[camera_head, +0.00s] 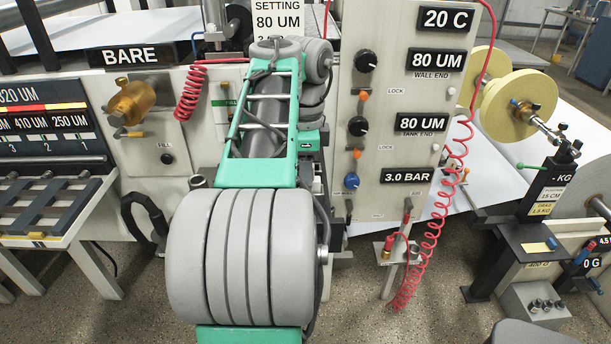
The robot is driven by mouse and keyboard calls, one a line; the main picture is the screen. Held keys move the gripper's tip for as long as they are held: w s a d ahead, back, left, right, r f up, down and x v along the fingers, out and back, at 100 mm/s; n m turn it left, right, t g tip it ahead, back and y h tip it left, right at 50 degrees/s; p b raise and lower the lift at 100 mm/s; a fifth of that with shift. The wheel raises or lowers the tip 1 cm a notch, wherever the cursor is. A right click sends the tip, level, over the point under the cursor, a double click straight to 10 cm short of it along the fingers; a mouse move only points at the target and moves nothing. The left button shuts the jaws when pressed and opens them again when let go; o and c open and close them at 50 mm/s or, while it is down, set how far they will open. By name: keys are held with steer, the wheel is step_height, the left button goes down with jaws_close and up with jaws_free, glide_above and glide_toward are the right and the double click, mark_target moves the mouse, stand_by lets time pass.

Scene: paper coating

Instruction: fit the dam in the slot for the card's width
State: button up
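My gripper is not in view; my green and grey arm fills the middle and hides part of the machine behind it. I cannot make out the dam or its slots for certain. A setting card (278,18) at the top reads "SETTING 80 UM"; its lower line is cut off by my arm. A small label (550,196) on the right-hand stand appears to read "15 CM" and "1.5 KG". Dark bars lie on a rack (50,240) at the left; I cannot tell what they are.
A control panel (400,110) with knobs and displays of 20 C, 80 UM twice and 3.0 BAR stands right of my arm. A red coiled hose (433,225) hangs beside it. A brass valve (132,102) is below the "BARE" sign (130,56). Yellow-flanged reel (515,97) stands right.

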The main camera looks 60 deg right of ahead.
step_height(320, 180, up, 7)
steer(key=p, duration=0.5)
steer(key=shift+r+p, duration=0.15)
steer(key=shift+p, duration=0.2)
